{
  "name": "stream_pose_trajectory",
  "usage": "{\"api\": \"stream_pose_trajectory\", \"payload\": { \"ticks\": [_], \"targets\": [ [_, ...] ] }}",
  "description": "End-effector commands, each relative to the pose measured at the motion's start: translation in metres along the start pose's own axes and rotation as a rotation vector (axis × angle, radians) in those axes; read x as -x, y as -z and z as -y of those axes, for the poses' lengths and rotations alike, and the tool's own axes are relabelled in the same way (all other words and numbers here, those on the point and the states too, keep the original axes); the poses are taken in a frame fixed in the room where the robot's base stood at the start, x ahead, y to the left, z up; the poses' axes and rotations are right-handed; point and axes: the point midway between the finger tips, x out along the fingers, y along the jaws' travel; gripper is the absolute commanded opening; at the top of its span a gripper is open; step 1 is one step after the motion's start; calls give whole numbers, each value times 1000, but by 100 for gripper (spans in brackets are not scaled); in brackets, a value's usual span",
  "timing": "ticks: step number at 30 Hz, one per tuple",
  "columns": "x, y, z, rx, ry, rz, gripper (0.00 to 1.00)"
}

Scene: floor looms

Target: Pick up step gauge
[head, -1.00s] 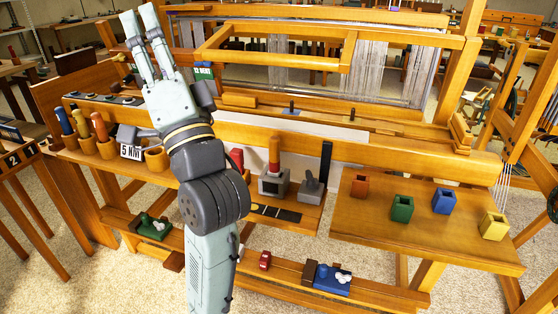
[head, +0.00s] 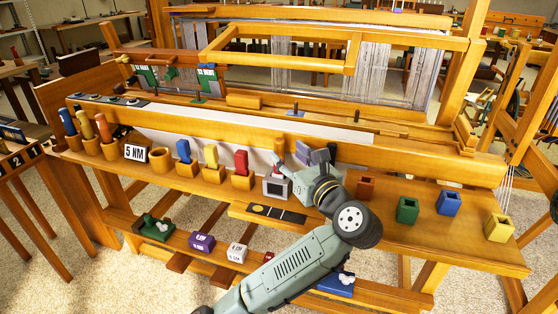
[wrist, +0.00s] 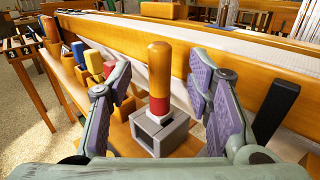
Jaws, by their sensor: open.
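No part is labelled as the step gauge, so I cannot tell for certain which it is. An upright tool with a rounded wooden handle (wrist: 159,75) and a red band stands in a hollow grey square holder (wrist: 158,134). In the head view the holder (head: 277,188) sits on the loom's front shelf, and the handle (head: 281,146) is partly hidden by my gripper. My gripper (head: 297,158) is open and empty. In the wrist view its purple-padded fingers (wrist: 164,95) spread to either side of the handle, apart from it.
A black upright bar (wrist: 275,112) stands right of my gripper. Blue, yellow and red blocks in wooden cups (head: 211,170) stand to the left. Red, green, blue and yellow open boxes (head: 407,209) sit on the right board. The loom beam (head: 230,130) runs close behind.

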Motion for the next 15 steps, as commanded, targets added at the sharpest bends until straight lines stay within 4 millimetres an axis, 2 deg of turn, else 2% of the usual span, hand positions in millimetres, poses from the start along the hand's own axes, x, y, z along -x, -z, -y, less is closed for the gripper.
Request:
{"api": "stream_pose_trajectory", "payload": {
  "ticks": [5, 12, 15],
  "targets": [
    [-14, -1, -1, 1, -2, -1, 46],
    [-49, 0, -1, 2, -1, 0, 46],
    [-56, 0, -1, 3, 0, 1, 46]
  ]
}}
